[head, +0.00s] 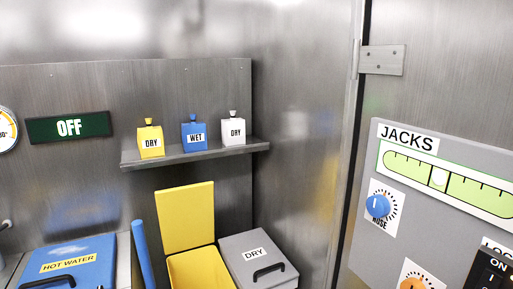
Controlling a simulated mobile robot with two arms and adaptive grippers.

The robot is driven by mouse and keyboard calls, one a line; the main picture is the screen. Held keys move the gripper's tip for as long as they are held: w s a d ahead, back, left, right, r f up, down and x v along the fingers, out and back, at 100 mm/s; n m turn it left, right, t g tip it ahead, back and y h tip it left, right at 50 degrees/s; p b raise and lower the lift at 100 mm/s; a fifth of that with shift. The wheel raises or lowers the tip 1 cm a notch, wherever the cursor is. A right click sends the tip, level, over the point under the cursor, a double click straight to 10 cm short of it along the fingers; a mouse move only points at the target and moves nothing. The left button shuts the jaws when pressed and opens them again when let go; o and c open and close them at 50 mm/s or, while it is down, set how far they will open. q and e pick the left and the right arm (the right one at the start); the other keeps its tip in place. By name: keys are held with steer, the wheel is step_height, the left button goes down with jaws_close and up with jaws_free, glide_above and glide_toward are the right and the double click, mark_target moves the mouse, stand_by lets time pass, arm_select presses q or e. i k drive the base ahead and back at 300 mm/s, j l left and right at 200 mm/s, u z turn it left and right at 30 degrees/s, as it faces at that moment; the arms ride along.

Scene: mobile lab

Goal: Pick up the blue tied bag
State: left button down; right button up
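The blue tied bag (195,147) stands upright on a grey metal shelf (196,156) on the back wall. It is boxy with a knotted top and a label reading WET. A yellow tied bag (151,148) labelled DRY stands to its left. A white tied bag (233,142) labelled DRY stands to its right. There are gaps between the bags. Neither of my grippers shows in the head view.
Below the shelf are an open yellow bin (187,217), a closed grey DRY bin (264,271) and a blue HOT WATER lid (93,250). A blue upright bar (142,252) stands between. A JACKS panel (362,232) is at right, an OFF sign (95,127) at left.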

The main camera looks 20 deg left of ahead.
mark_target(194, 136)
steer(key=u, duration=1.25)
